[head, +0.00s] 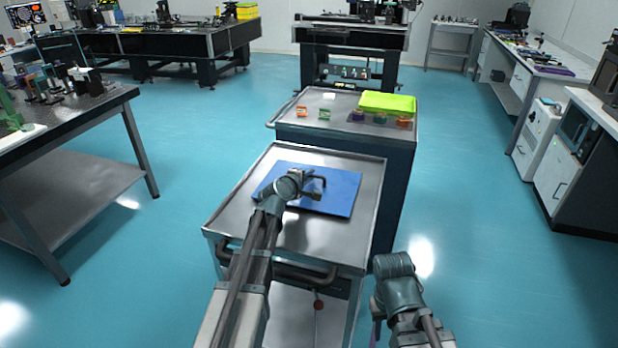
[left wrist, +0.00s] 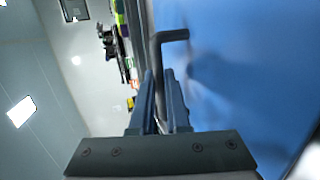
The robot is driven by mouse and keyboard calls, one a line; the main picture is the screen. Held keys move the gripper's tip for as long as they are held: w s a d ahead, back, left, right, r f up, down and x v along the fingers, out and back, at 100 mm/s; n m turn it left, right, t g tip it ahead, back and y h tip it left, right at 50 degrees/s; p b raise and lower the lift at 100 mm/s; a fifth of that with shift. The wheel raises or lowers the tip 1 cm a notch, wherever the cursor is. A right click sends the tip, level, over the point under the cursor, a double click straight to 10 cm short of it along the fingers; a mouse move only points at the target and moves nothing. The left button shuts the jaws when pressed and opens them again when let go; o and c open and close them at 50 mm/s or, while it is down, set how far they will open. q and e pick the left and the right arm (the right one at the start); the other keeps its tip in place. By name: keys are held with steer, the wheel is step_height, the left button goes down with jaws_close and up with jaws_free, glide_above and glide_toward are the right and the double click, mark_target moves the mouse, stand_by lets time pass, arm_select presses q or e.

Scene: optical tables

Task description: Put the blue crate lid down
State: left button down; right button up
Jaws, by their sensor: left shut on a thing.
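The blue crate lid (head: 335,199) is a flat blue panel with a dark bent handle (head: 320,182). It lies level over the top of the near steel cart; I cannot tell whether it touches the cart or hangs just above. My left gripper (head: 312,188) is over the lid and shut on its handle. In the left wrist view the fingers (left wrist: 163,95) close around the dark handle (left wrist: 168,37), with the blue lid (left wrist: 245,70) filling the right side. My right arm hangs low at the right of the cart; its fingers are not clearly visible.
The near cart's top (head: 240,215) has bare metal around the lid and a raised rim. Behind it a second cart (head: 345,137) bears a yellow-green tray (head: 388,102) and several small coloured items. A dark table (head: 70,120) stands left; the blue floor is open on both sides.

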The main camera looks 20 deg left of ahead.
arm_select(q)
steer(key=c, duration=0.9)
jaws_free()
steer(key=shift+r, duration=0.15)
steer(key=p+v, duration=0.4)
steer(key=v, duration=0.8)
